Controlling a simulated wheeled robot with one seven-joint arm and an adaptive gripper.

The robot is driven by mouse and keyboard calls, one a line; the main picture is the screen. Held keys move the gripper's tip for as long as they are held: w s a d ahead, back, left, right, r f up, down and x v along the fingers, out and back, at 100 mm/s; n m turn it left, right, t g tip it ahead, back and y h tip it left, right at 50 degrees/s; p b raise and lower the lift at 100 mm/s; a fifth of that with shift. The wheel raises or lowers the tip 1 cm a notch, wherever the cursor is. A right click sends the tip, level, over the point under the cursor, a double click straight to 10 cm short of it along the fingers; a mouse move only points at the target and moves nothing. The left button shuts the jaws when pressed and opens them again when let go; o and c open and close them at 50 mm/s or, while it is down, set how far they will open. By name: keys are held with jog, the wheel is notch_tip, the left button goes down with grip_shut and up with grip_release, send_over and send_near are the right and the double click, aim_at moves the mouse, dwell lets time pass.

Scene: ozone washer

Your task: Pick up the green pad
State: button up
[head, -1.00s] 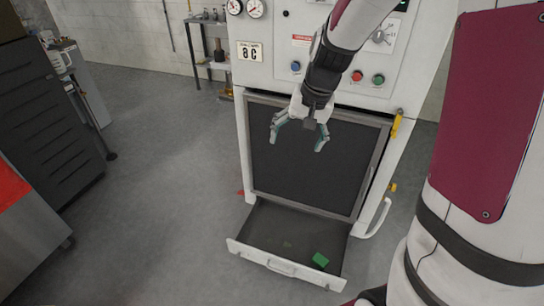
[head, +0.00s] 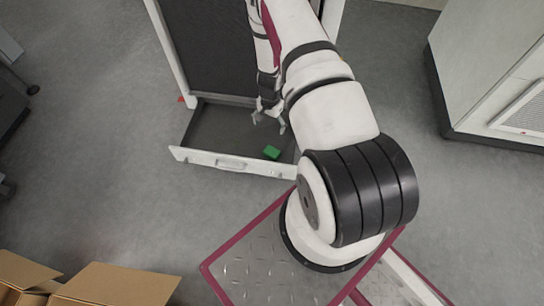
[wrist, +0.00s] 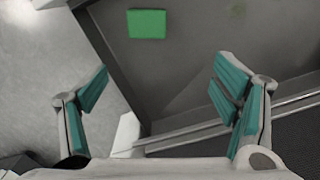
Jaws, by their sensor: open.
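The green pad (head: 271,152) lies on the floor of the open drawer (head: 215,131), near its front right corner in the head view. In the wrist view the green pad (wrist: 147,23) is a small flat rectangle near the top, beyond my fingertips. My gripper (head: 269,120) hangs over the right part of the drawer, behind the pad. In the wrist view my gripper (wrist: 160,82) has its two teal-lined fingers spread wide with nothing between them. The pad is apart from both fingers.
The drawer's white front panel (head: 228,162) with its handle borders the pad. The dark machine panel (head: 207,55) rises behind the drawer. Cardboard boxes (head: 115,284) stand at the lower left. A white cabinet (head: 490,70) stands at the right. Grey floor is clear left of the drawer.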

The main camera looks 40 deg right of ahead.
jog(key=b, duration=0.3)
send_over(273, 149)
jog(key=f, duration=1)
jog(key=shift+w+d+f, duration=0.1)
jog(key=shift+w+d, duration=0.1)
jog(key=shift+w, duration=0.05)
jog(key=shift+s+a+f+b, duration=0.15)
jog(key=shift+f+b, duration=0.4)
jog(key=shift+f, duration=1.15)
jog(key=shift+s+f+b, duration=0.1)
jog(key=shift+f+b, duration=0.45)
jog(key=shift+f, duration=1.1)
jog(key=shift+r, duration=0.1)
jog(key=c, duration=1.1)
notch_tip(273, 149, up, 10)
jog(key=p, duration=0.3)
jog(key=shift+p, duration=0.35)
